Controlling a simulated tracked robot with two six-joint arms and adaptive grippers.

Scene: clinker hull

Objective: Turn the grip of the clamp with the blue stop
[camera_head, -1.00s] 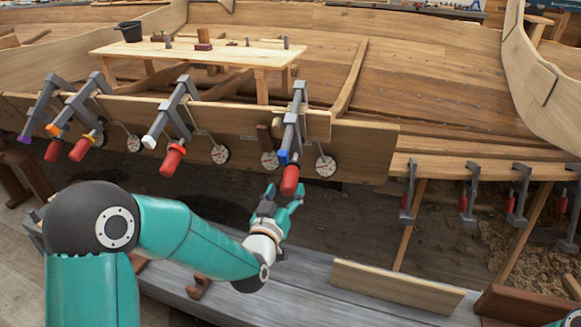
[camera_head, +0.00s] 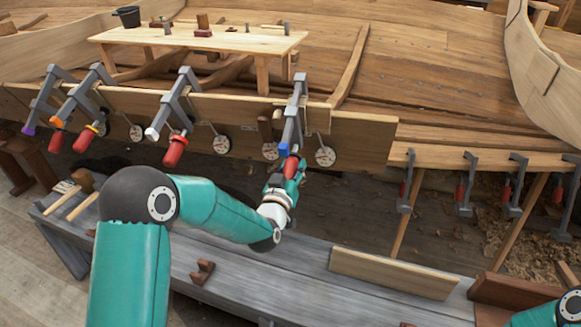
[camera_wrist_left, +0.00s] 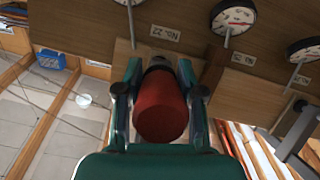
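The clamp with the blue stop (camera_head: 284,149) is a grey clamp (camera_head: 292,122) on the hull's plank edge, with a red grip (camera_head: 291,167) hanging below. My left gripper (camera_head: 286,173) is at this grip from below. In the left wrist view the red grip (camera_wrist_left: 160,108) stands between my two fingers (camera_wrist_left: 160,75), one on each side and very close to it. I cannot tell whether both fingers press on it. The blue stop is not visible in the wrist view. My right gripper is not in view; only a bit of that arm shows at the lower right.
Similar clamps with white (camera_head: 152,134), orange (camera_head: 57,122) and violet (camera_head: 28,131) stops stand to the left. Round dials (camera_head: 325,156) hang beside the clamps. A grey bench (camera_head: 250,265) lies below, with a loose board (camera_head: 392,273). Several smaller clamps (camera_head: 465,185) are at the right.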

